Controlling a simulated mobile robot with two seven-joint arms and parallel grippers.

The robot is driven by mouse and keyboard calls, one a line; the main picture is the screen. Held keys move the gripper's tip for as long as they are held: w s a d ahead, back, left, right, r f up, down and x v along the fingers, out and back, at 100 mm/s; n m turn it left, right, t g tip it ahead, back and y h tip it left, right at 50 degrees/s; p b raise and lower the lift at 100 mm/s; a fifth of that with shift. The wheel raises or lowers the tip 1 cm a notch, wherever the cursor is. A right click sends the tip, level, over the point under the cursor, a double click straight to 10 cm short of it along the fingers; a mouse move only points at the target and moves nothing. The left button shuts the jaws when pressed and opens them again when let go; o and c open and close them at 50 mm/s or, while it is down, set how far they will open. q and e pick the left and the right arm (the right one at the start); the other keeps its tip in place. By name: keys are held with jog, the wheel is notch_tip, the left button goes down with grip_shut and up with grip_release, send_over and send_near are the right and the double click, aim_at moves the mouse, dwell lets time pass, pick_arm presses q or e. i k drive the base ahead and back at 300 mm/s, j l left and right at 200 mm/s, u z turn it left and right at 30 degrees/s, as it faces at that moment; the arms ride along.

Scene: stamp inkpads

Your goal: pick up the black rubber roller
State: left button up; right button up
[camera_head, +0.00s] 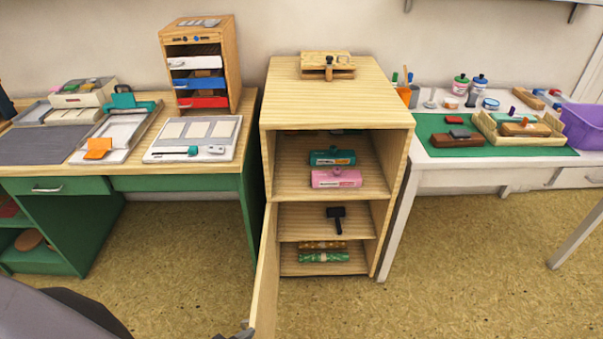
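The black rubber roller (336,213) lies on the middle shelf of the open wooden cabinet (340,106), with its handle pointing down toward the shelf's front. Nothing covers it. The cabinet door (265,275) stands swung open on the left side. A small part of what looks like my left gripper (244,330) shows at the bottom edge, beside the door's near end. Its fingers are mostly cut off, so I cannot tell if they touch the door. My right gripper is out of view.
Teal (332,156) and pink (336,178) boxes sit on the shelf above the roller. Patterned rolls (323,257) lie below. A green desk (180,182) stands left and a white table (430,164) right. The floor (450,270) in front is clear.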

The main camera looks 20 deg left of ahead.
aim_at(337, 213)
jog(key=j, duration=0.5)
jog(key=k+j+z, duration=0.1)
jog(key=j, duration=0.4)
jog(key=k+j, duration=0.1)
jog(key=j, duration=0.45)
jog(key=j+z, duration=0.1)
jog(key=j, duration=0.4)
jog(key=k, duration=0.05)
